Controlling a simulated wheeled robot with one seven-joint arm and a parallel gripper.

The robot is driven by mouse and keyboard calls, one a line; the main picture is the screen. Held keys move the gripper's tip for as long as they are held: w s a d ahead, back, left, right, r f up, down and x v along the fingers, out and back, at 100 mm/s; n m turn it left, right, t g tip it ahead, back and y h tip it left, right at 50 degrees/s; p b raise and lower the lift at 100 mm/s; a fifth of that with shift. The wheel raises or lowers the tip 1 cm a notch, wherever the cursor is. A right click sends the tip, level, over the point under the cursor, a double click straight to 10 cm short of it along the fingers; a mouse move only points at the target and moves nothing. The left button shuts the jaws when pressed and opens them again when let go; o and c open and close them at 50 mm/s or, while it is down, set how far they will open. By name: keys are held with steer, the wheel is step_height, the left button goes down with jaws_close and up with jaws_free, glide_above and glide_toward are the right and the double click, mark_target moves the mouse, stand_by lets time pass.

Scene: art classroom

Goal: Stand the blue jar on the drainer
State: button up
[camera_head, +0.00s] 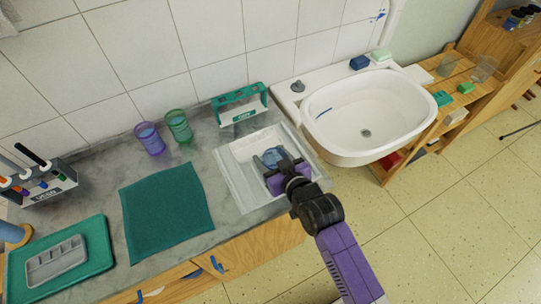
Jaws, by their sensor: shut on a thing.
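The blue jar (271,155) is a clear blue vessel over the white drainer (238,180), a shallow tray with a raised rim left of the sink. My gripper (277,166) comes in from the lower right and is shut on the blue jar. The fingers and the purple gripper body hide part of the jar and the near right part of the drainer. I cannot tell whether the jar's base touches the drainer.
A purple jar (150,138) and a green jar (179,126) stand left of the drainer. A teal-and-white caddy (240,105) stands behind it, and the sink (366,115) is to the right. A teal cloth (167,212) lies on the counter at left.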

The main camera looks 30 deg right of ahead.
steer(key=shift+f, duration=0.15)
steer(key=o, duration=1.6)
steer(key=shift+r, duration=0.2)
steer(key=b+v, duration=0.1)
steer(key=v, duration=1.1)
steer(key=shift+s+f, duration=0.1)
steer(key=shift+s, duration=0.05)
